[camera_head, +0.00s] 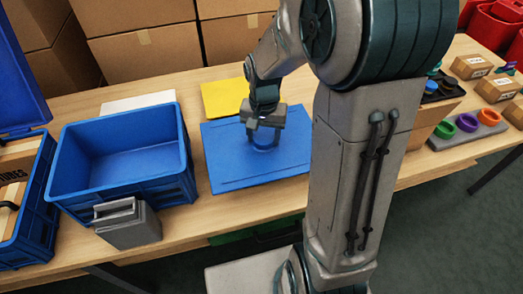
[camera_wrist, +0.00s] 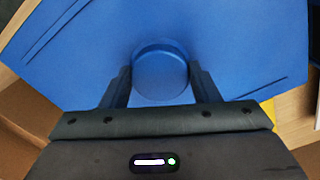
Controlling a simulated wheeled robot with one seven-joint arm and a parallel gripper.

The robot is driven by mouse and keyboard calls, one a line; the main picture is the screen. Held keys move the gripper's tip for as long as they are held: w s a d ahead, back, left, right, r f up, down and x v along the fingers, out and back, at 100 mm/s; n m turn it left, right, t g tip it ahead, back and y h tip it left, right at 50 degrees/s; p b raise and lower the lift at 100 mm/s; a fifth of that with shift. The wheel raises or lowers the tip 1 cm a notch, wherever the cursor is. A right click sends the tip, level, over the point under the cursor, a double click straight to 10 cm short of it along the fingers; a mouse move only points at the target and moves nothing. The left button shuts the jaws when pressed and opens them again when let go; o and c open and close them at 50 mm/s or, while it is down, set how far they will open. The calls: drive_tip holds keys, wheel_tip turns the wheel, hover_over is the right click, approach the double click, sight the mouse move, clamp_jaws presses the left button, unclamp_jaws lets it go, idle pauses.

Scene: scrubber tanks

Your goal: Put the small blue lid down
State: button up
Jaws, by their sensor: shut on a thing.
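The small blue lid (camera_wrist: 160,72) is round and sits between the two fingers of my gripper (camera_wrist: 160,88) in the wrist view. My gripper is shut on the lid. In the head view my gripper (camera_head: 264,130) points down over a flat blue panel, with the lid (camera_head: 263,142) between its fingers. The lid is at or just above the blue panel (camera_head: 225,160); I cannot tell whether it touches. The fingers partly hide the lid's side edges in the wrist view.
An empty blue crate (camera_head: 70,190) stands left of the panel, with a grey box (camera_head: 128,225) at its front. A yellow sheet (camera_head: 222,98) lies behind the panel. A grey tray (camera_head: 470,133) with coloured rings is at the right. Cardboard boxes (camera_head: 145,50) line the back.

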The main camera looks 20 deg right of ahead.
sight(263, 151)
drive_tip(key=shift+f+b, duration=0.4)
drive_tip(key=shift+f, duration=3.15)
drive_tip(key=shift+f, duration=0.2)
drive_tip(key=o, duration=1.1)
drive_tip(key=shift+r, duration=0.15)
